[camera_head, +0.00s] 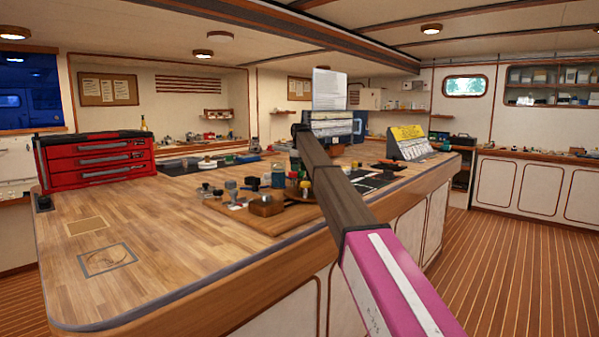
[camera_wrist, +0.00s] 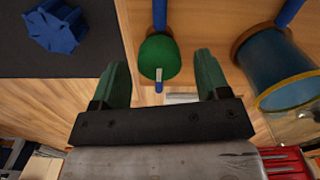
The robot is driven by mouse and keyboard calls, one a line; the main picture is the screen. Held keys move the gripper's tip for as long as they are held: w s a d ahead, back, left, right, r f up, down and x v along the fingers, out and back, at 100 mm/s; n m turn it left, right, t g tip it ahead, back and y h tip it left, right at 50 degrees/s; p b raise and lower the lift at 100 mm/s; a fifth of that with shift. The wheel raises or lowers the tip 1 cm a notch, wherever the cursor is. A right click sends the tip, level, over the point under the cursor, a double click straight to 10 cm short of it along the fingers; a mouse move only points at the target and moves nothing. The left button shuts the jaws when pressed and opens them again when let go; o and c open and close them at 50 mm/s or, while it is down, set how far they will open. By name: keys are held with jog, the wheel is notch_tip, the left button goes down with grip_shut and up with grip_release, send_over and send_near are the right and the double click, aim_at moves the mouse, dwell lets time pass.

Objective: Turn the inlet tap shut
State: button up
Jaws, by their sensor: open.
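In the wrist view, a round green knob (camera_wrist: 158,54) with a pale lever or pointer sits on a blue pipe (camera_wrist: 160,14). It looks like the tap, but no label shows which tap it is. My gripper (camera_wrist: 159,60) is open, with one green finger on each side of the knob. A gap shows on both sides, and I see no contact. In the head view, my arm reaches over the workbench and hides what lies behind it; the tap cannot be made out there.
A blue cylinder with a yellowish rim (camera_wrist: 283,68) stands close to the right finger. A blue lobed piece (camera_wrist: 55,27) lies on a dark mat at upper left.

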notch_tip(320, 180, up, 10)
dwell(0.4)
jog(key=shift+d, duration=0.1)
